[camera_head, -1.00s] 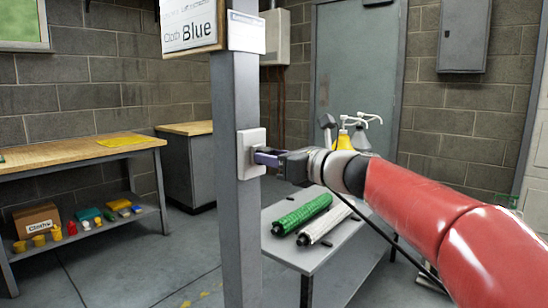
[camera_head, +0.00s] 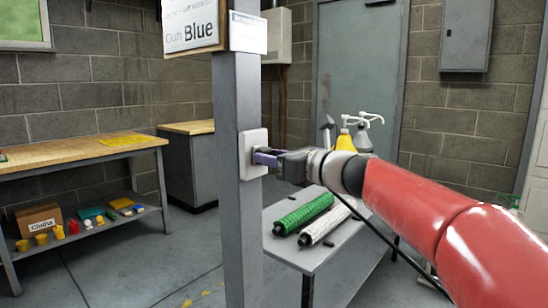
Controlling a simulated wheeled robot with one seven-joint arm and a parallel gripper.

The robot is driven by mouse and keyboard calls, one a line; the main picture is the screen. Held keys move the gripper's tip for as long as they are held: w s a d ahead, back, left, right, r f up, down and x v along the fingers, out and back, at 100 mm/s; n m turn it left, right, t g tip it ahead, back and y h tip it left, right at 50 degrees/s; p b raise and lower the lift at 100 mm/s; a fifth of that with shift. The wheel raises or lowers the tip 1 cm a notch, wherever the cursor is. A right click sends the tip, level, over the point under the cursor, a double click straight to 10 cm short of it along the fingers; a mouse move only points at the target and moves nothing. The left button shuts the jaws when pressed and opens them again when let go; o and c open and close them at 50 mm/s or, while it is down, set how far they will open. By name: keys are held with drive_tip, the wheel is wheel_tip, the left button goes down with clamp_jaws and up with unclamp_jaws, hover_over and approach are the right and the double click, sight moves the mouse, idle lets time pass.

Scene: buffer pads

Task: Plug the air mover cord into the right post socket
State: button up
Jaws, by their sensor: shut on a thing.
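A white socket plate (camera_head: 251,140) is fixed to the grey post (camera_head: 233,215) at mid-picture. My gripper (camera_head: 266,157) is at the plate's face, reaching in from the right, and it is shut on the cord plug. The plug itself is mostly hidden by the fingers, and I cannot tell whether its prongs are in the socket. A black cord (camera_head: 385,237) runs below my arm toward the lower right. The air mover is not clearly visible.
A grey table (camera_head: 287,252) behind the post bears a green roll (camera_head: 303,213) and a white roll (camera_head: 326,223). Yellow and grey pump bottles stand behind my arm. A workbench (camera_head: 60,153) is at left. Signs hang on the post's upper part.

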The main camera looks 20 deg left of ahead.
drive_tip(key=o, duration=1.3)
drive_tip(key=b+v, duration=0.1)
drive_tip(key=v, duration=0.6)
drive_tip(key=s+d+f+n+h, duration=0.5)
drive_tip(key=s+d+f+n, duration=0.2)
drive_tip(key=s+d+f, duration=0.1)
drive_tip(key=s+d+f+n+h, duration=0.6)
drive_tip(key=s+d+f+n, duration=0.2)
drive_tip(key=d+f, duration=0.3)
drive_tip(key=s+d+f+n+g+h, duration=0.1)
drive_tip(key=s+d+f+n+h, duration=0.4)
drive_tip(key=s+d+f, duration=0.5)
drive_tip(key=shift+f+n+h, duration=0.3)
drive_tip(key=shift+f+n, duration=0.1)
drive_tip(key=shift+n, duration=0.8)
